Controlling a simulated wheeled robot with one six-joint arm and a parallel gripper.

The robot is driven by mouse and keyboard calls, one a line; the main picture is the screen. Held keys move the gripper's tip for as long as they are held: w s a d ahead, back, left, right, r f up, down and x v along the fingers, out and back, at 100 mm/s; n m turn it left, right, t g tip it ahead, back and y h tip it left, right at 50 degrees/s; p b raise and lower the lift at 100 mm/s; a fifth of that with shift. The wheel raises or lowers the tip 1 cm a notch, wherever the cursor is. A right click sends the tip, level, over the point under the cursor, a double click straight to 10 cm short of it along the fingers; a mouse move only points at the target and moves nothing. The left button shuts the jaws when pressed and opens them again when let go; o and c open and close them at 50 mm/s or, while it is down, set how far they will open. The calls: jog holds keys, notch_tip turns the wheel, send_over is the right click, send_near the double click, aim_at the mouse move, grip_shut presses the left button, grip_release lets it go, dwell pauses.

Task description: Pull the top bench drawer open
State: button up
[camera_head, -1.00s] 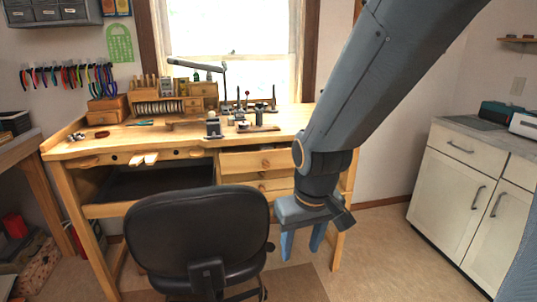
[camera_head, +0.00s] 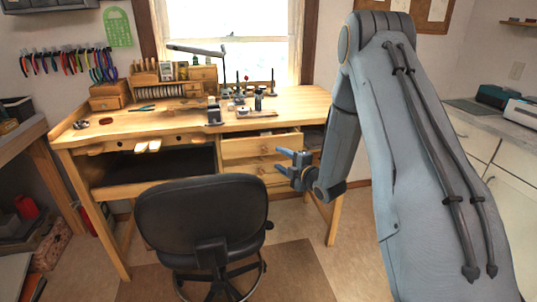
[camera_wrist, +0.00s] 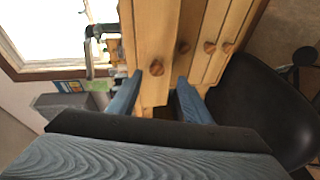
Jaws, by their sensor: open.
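The wooden bench (camera_head: 100,135) stands under the window. Its top drawer (camera_head: 235,150), with a round wooden knob (camera_head: 264,149), is at the bench's right side. Its front seems to stand slightly proud of the drawers below; how far it is open is hard to tell. My gripper (camera_head: 279,162) is open and empty in front of the drawers, just right of the knob and a little lower in the head view. In the wrist view, the top drawer's knob (camera_wrist: 157,68) shows just beyond and between the fingertips (camera_wrist: 160,79), with no visible contact.
A black chair (camera_head: 200,215) stands in front of the bench, left of my gripper; it also shows in the wrist view (camera_wrist: 255,105). Lower drawers (camera_head: 240,172) sit under the top one. Small tools lie on the benchtop. A white cabinet (camera_head: 510,185) is at the right.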

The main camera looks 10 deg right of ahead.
aim_at(266, 151)
jog(key=shift+w+a+f+n+t+y+p, duration=0.15)
jog(key=shift+w+a+n+y+p, duration=0.25)
jog(key=shift+w, duration=0.75)
jog(key=shift+w+a+f+n+t+y+p, duration=0.3)
jog(key=shift+w+a, duration=0.35)
jog(key=shift+w, duration=0.55)
jog(key=shift+w+a+n+t+y+p, duration=0.15)
jog(key=shift+w+a+n, duration=0.3)
jog(key=shift+w, duration=0.7)
